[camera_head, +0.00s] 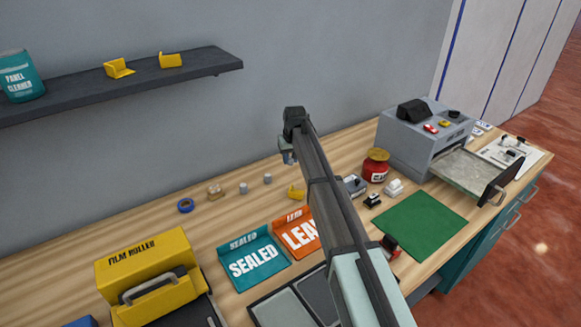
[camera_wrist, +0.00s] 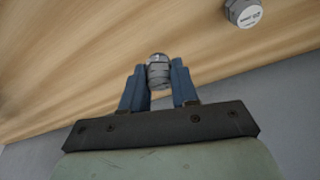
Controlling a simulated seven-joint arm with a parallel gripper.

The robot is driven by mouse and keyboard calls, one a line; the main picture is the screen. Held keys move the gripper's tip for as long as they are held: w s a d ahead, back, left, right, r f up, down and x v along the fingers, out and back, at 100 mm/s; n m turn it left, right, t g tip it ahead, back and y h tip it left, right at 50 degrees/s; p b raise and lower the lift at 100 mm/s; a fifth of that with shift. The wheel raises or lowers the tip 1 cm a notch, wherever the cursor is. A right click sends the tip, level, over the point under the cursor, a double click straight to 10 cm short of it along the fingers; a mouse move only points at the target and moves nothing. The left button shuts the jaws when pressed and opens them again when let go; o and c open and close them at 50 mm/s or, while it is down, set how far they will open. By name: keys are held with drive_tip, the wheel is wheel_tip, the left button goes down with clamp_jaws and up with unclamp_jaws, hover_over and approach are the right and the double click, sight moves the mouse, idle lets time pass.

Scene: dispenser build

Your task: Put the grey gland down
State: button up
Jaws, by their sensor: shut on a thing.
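In the wrist view my gripper (camera_wrist: 157,82) is shut on a grey gland (camera_wrist: 158,68), a small ribbed cylinder held between the two blue fingers. Bare wood bench shows beyond it; I cannot tell how far the gland is from the surface. In the head view my gripper (camera_head: 288,156) is over the back of the bench near the wall, and the held gland cannot be made out there. A second small grey cylinder with a labelled end (camera_wrist: 242,13) stands at the upper right of the wrist view.
Two small grey cylinders stand on the bench (camera_head: 267,178) (camera_head: 243,188), left of my gripper. A shelf (camera_head: 130,82) overhangs the left.

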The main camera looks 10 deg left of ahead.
sight(291, 163)
drive_tip(key=shift+f, duration=2)
drive_tip(key=o, duration=1)
drive_tip(key=shift+f, duration=0.1)
drive_tip(key=v, duration=1.2)
